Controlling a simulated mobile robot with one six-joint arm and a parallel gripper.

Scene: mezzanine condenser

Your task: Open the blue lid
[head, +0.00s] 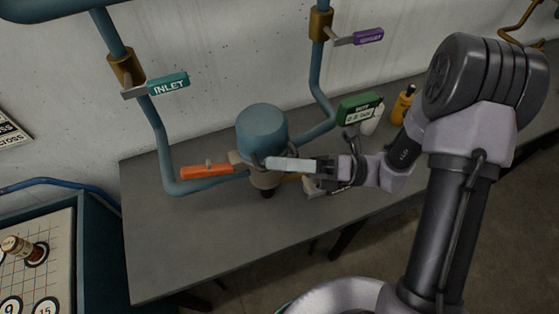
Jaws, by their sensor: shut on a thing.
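A blue rounded cylinder (262,132), which looks like the blue lid, sits on top of a vessel with a tan lower part (265,180), in the middle of the head view. A pale bar (291,164) runs level across its right front. A dark curved piece is at the bar's left end, by the vessel. My gripper (318,170) comes in from the right and is shut at the bar's right end. The jaw contact is small and dark, and I cannot tell whether the bar is fixed to the lid. The lid looks seated, with no clear gap visible.
An orange handle (207,171) is left of the vessel, and something yellow (294,177) shows beneath the bar. A green tag (359,109), a white bottle (371,122) and an amber bottle (403,104) are behind my gripper. Blue pipes rise on both sides. The grey bench's front left (165,245) is clear.

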